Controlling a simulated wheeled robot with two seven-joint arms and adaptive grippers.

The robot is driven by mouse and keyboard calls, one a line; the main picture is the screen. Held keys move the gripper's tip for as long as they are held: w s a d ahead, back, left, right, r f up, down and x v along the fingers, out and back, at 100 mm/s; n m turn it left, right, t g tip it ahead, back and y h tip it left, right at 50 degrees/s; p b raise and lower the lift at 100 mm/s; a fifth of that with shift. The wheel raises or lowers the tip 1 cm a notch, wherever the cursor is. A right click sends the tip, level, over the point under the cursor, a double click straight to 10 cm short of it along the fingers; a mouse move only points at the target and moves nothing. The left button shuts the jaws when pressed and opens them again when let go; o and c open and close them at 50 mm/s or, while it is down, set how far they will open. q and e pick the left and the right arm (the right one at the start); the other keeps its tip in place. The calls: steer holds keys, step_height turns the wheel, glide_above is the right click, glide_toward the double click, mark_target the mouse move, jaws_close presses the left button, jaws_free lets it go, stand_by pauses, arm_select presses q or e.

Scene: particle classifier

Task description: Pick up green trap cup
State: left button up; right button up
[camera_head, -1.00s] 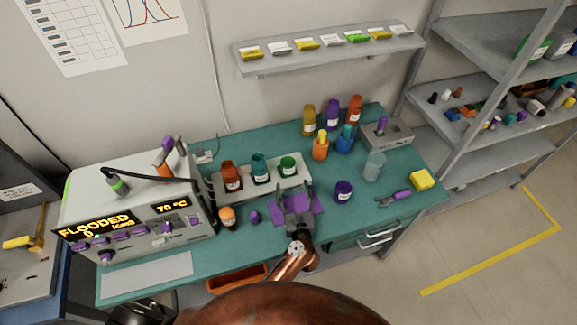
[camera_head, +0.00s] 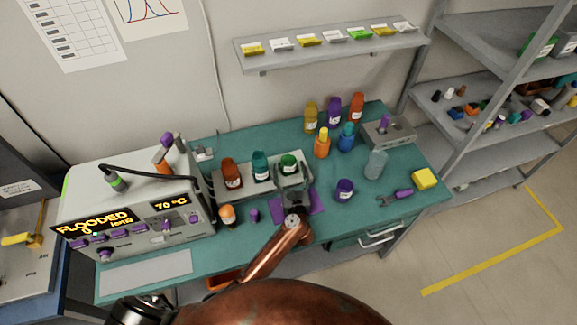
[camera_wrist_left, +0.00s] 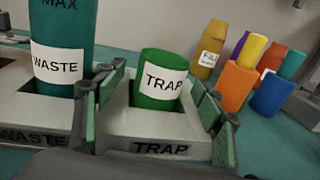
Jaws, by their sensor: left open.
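The green trap cup (camera_head: 289,165) stands in the right-hand slot of a pale holder (camera_head: 234,190) on the teal bench. In the left wrist view the trap cup (camera_wrist_left: 160,80) is upright, with a white TRAP label facing me. My left gripper (camera_head: 291,182) is open, just in front of the cup. In the wrist view its two fingers (camera_wrist_left: 158,115) stand on either side of the cup, apart from it. The teal WASTE bottle (camera_wrist_left: 62,60) is just left of the left finger. My right gripper is not clearly seen.
A red-brown bottle (camera_head: 231,172) shares the holder. A dark purple jar (camera_head: 344,189), orange jar (camera_head: 227,214) and clear bottle (camera_head: 375,163) stand nearby.

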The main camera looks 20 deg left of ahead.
arm_select(q)
steer(key=shift+c, duration=0.7)
steer(key=c, duration=1.1)
steer(key=shift+c, duration=0.2)
